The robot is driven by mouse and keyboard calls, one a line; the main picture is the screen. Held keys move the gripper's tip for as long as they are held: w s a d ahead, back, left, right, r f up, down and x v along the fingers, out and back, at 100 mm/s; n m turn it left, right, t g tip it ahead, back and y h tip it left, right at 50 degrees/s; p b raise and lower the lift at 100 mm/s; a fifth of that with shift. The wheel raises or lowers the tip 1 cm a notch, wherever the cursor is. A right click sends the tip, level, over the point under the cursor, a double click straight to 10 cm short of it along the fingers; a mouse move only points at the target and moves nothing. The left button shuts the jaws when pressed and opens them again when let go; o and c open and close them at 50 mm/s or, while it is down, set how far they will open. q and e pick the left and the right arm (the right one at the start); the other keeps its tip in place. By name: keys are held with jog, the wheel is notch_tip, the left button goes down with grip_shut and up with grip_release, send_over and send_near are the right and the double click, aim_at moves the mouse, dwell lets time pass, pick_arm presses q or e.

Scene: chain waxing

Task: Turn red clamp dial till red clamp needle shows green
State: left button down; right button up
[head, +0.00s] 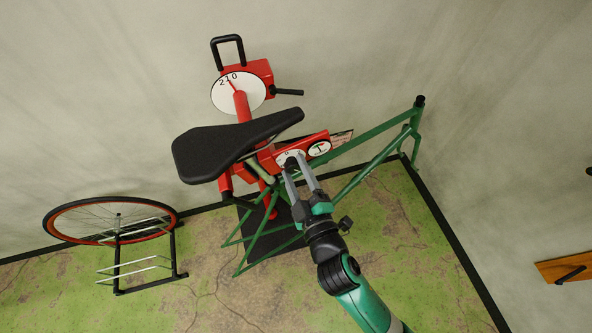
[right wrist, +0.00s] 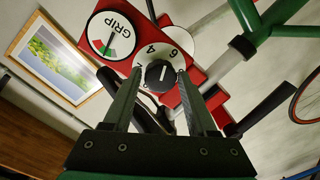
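The red clamp (head: 265,163) holds the green bike frame under the black saddle. Its dial (right wrist: 160,76), dark with a white mark and numbers such as 6 and 4, sits on the clamp's red box. Beside it is the round white GRIP gauge (right wrist: 112,35), which also shows in the head view (head: 319,148). The gauge has a green patch and a thin needle near it; exactly where the needle points is too small to tell. My right gripper (right wrist: 161,72) has its fingers apart, one on each side of the dial; whether they touch it is unclear. My left gripper is out of view.
The green bike frame (head: 375,132) and black saddle (head: 235,145) are close to my right gripper. A red-rimmed wheel (head: 112,205) sits in a stand at left. A white scale (head: 238,93) tops the red stand. The green floor at front left is clear.

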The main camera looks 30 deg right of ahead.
jog(key=shift+o, duration=1.3)
jog(key=shift+s, duration=0.1)
jog(key=s+a+b, duration=0.1)
jog(key=s, duration=1)
jog(key=shift+s+a+r, duration=0.15)
jog(key=shift+s+r, duration=0.05)
jog(key=shift+r, duration=0.1)
